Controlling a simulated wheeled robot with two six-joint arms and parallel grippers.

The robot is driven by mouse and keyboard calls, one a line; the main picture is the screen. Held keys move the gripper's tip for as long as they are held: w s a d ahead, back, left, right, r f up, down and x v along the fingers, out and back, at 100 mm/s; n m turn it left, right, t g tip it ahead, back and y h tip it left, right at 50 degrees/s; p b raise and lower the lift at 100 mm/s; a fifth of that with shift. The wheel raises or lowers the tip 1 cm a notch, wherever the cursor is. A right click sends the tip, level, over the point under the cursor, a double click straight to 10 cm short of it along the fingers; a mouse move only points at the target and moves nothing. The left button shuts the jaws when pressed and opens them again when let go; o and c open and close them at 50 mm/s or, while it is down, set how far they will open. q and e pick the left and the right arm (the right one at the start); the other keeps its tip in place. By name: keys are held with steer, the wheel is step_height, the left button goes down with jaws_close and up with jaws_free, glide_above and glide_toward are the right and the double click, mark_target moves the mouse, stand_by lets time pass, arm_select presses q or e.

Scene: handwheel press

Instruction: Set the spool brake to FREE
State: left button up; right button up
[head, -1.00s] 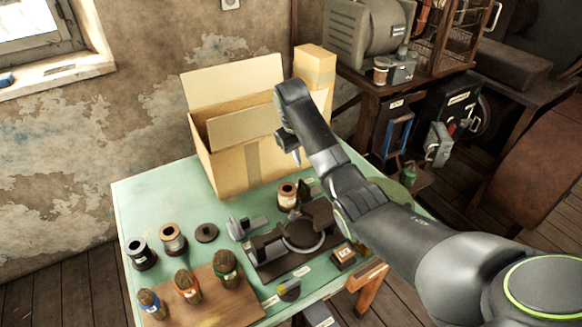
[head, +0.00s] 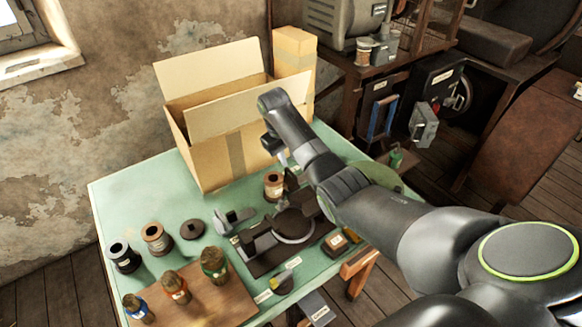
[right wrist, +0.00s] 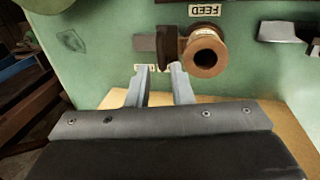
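A brown spool (head: 273,185) stands near the back of the green table, in front of the carton. In the right wrist view the spool (right wrist: 205,52) sits beside a dark upright block with a grey bar (right wrist: 146,43), which may be the brake. A FEED label (right wrist: 204,10) is beyond the spool. Another label (right wrist: 152,69) lies partly behind my fingers, its text unreadable. My right gripper (right wrist: 159,70) has its two fingers apart with nothing held, close to the block. In the head view the right gripper (head: 281,153) hangs above the spool. My left gripper is not in view.
An open carton (head: 215,150) stands behind the spool. A dark round-topped fixture (head: 292,226) is in front of it. The table's left back is clear.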

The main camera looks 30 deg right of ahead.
mark_target(292, 173)
steer(key=f, duration=0.3)
steer(key=d+f, duration=0.1)
steer(key=f, duration=0.1)
steer(key=shift+w+f, duration=0.15)
steer(key=shift+w, duration=0.05)
steer(key=shift+s+f, duration=0.1)
steer(key=shift+f, duration=0.3)
steer(key=shift+c, duration=0.3)
jaws_close()
